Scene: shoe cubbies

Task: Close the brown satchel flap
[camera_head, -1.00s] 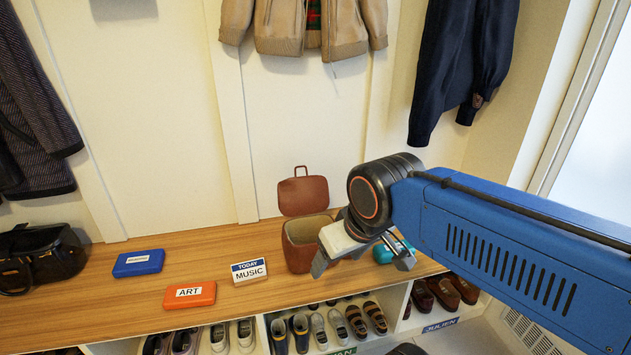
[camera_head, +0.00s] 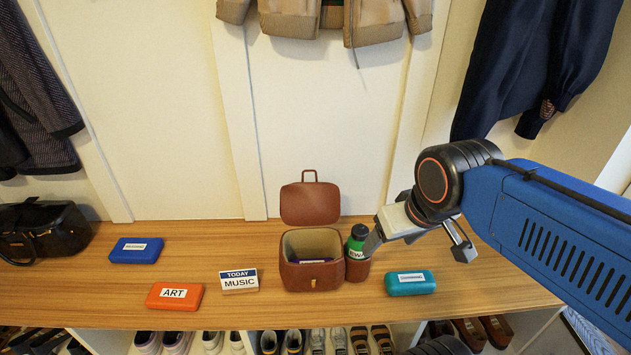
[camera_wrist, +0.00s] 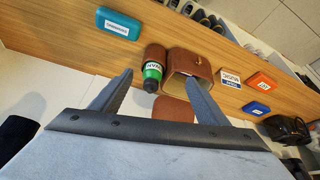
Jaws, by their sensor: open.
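The brown satchel (camera_head: 312,277) stands upright on the wooden bench top, with a dark item showing inside it. Its flap (camera_head: 310,204) stands raised and open behind the mouth, with a small handle on its top edge. A green bottle (camera_head: 357,240) sits in the satchel's right side pocket. My gripper (camera_head: 415,245) is open and empty, above the bench to the right of the satchel and bottle. In the wrist view the satchel (camera_wrist: 187,60) and flap (camera_wrist: 175,109) show beyond and between the open fingers (camera_wrist: 160,95).
A teal case (camera_head: 410,284) lies right of the satchel. A TODAY MUSIC sign (camera_head: 239,281), an orange ART case (camera_head: 175,296) and a blue case (camera_head: 136,250) lie to the left. A black bag (camera_head: 45,230) stands far left. Coats hang above; shoes fill cubbies below.

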